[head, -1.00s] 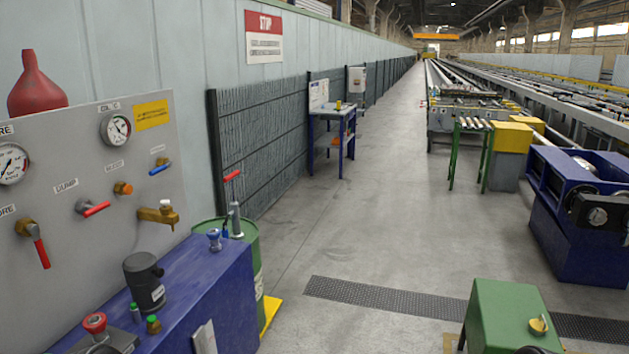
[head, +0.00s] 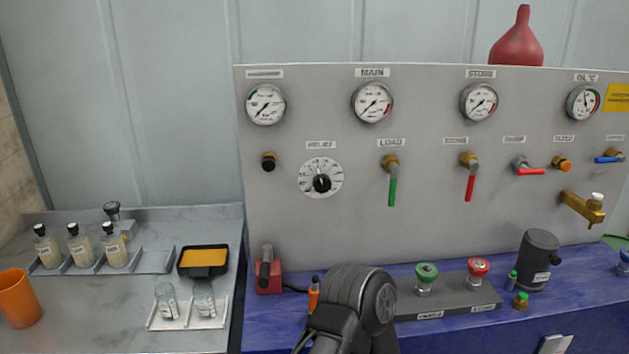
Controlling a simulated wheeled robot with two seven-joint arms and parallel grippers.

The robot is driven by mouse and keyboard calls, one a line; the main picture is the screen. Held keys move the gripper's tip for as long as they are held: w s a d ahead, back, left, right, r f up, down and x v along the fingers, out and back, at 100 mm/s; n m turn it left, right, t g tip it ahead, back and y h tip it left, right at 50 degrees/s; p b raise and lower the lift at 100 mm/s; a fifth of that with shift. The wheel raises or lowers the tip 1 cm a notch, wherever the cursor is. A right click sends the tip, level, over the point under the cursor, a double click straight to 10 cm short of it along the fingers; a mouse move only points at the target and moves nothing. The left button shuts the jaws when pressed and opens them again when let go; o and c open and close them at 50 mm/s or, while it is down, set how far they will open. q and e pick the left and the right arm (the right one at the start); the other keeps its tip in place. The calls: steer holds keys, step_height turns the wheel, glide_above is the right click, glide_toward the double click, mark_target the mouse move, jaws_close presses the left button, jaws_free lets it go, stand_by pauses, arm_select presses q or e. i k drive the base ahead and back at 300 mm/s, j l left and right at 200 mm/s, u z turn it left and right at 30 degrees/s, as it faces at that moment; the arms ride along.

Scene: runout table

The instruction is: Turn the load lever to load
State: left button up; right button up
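The load lever (head: 392,188) is a green handle on a brass valve under the LOAD label, in the upper middle of the grey panel (head: 430,225). It hangs straight down. Nothing touches it. A dark arm link of mine rises from the bottom edge, below and to the left of the lever, in front of the blue bench. I see no fingertips of either gripper.
A red-handled lever (head: 470,188) hangs down to the right, with another red lever (head: 530,171) lying sideways. A relief dial (head: 321,177) is to the left. Green (head: 427,272) and red (head: 478,268) knobs stand on the blue bench (head: 590,305). Bottles stand at far left.

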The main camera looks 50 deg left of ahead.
mark_target(394, 167)
steer(key=u, duration=1.15)
steer(key=l+z, duration=0.2)
steer(key=l, duration=0.15)
steer(key=i+l+z, duration=0.25)
steer(key=l+z, duration=0.2)
steer(key=l, duration=0.25)
steer(key=i, duration=0.05)
